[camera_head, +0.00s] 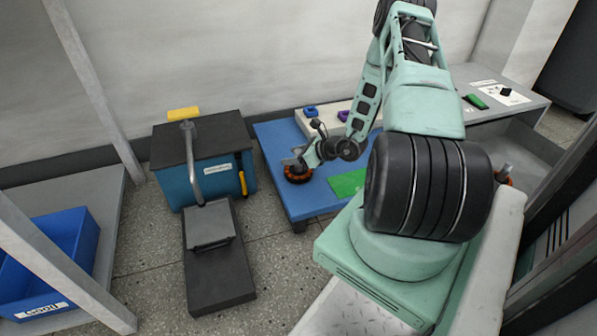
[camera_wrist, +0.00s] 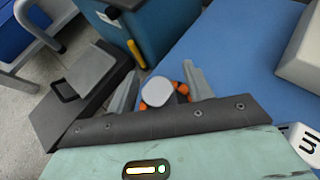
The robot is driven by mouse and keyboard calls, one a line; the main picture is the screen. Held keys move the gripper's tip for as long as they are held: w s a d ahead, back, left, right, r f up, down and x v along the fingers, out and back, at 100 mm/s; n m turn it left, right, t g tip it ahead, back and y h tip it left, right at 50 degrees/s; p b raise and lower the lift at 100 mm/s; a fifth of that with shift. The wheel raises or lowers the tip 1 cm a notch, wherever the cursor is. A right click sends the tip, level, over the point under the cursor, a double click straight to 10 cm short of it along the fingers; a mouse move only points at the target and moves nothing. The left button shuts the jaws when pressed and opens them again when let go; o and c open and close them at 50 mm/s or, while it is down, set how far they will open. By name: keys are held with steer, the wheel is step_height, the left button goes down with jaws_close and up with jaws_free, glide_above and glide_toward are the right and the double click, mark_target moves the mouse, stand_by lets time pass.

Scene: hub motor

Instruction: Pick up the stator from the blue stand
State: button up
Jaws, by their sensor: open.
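The stator, an orange-brown ring of windings (camera_head: 298,175), sits near the left edge of the blue table (camera_head: 273,140). In the wrist view, orange windings (camera_wrist: 183,89) show around a pale grey round centre (camera_wrist: 158,91). My gripper (camera_head: 297,163) is open right at the stator. In the wrist view my gripper's (camera_wrist: 160,72) two grey fingers stand on either side of it, with gaps that look clear. I cannot tell how deep the fingers reach. My palm hides the stator's near side. Any separate stand under it is hidden.
A pale block with a blue piece (camera_head: 311,111) and a purple piece (camera_head: 343,116) stands at the back. A green pad (camera_head: 346,184) lies right of the stator. A teal box (camera_head: 176,186) and black press-like fixture (camera_head: 220,275) stand left. A blue bin (camera_head: 62,250) is far left.

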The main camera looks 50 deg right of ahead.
jaws_close()
